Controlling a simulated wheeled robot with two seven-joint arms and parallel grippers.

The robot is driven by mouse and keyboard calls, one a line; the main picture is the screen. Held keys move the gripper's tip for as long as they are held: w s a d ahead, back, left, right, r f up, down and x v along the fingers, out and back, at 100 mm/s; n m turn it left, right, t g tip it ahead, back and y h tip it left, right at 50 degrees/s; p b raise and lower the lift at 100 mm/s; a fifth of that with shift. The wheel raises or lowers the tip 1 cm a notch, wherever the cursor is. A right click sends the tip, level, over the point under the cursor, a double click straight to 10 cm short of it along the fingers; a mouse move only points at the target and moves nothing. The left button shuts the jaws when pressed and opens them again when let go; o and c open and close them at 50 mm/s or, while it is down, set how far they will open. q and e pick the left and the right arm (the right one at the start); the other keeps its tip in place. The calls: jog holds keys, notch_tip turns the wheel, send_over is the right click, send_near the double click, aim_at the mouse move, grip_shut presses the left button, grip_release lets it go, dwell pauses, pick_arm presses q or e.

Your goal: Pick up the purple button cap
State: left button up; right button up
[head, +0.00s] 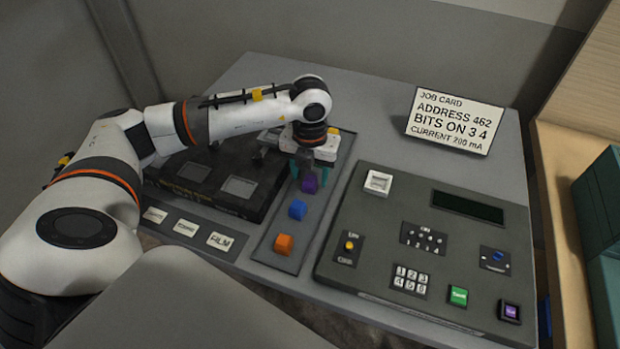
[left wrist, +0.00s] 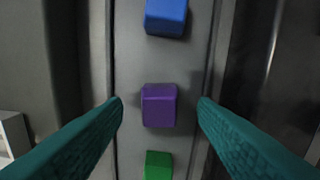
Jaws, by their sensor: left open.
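The purple button cap (head: 309,183) is a small cube on a grey strip (head: 263,251) between the black box and the console. In the left wrist view the purple cap (left wrist: 159,105) sits in the middle, between the two teal fingers. My left gripper (head: 309,179) points down over it and is open, with a finger on each side and a gap to the cap. It also shows in the left wrist view (left wrist: 160,108). The blue cap (head: 297,209) and orange cap (head: 283,244) sit nearer on the same strip. My right gripper is not in view.
A green cap (left wrist: 159,165) sits close to the purple one, opposite the blue cap (left wrist: 166,17). The grey console (head: 400,215) with switches and a display stands to the right. A black box (head: 215,178) stands to the left. A job card (head: 450,121) stands at the back right.

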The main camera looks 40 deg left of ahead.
pick_arm(q)
jog(key=shift+f, duration=0.45)
jog(key=shift+c, duration=0.4)
jog(key=c, duration=1)
jog(key=shift+o, duration=0.2)
